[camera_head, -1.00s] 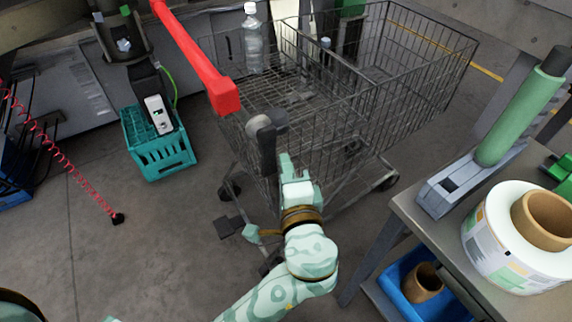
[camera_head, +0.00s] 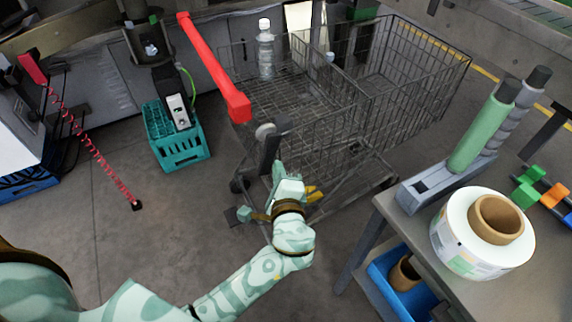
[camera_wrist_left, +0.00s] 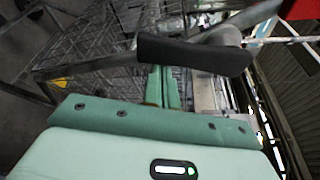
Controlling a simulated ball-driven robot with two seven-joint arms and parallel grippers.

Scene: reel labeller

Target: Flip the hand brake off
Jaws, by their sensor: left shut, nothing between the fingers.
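The hand brake is a dark lever (camera_head: 269,152) beside a grey round knob, below the end of the cart's red handle (camera_head: 212,66). It stands steeply, its upper end leaning right. In the left wrist view the black lever (camera_wrist_left: 195,54) lies across the picture, just beyond my fingertips. The wire shopping cart (camera_head: 405,105) stands behind it. My left gripper (camera_head: 279,170) is shut and empty, pointing up close to the lever's lower right. In the left wrist view its fingers (camera_wrist_left: 162,75) reach to the lever's underside; I cannot tell whether they touch. My right gripper is not in view.
A bottle (camera_head: 265,50) stands at the cart's handle end. A teal crate (camera_head: 180,150) is on the floor at left. At right, a grey table (camera_head: 395,240) bears a label reel (camera_head: 455,245) and a green roller (camera_head: 482,135). A blue bin (camera_head: 390,290) is below.

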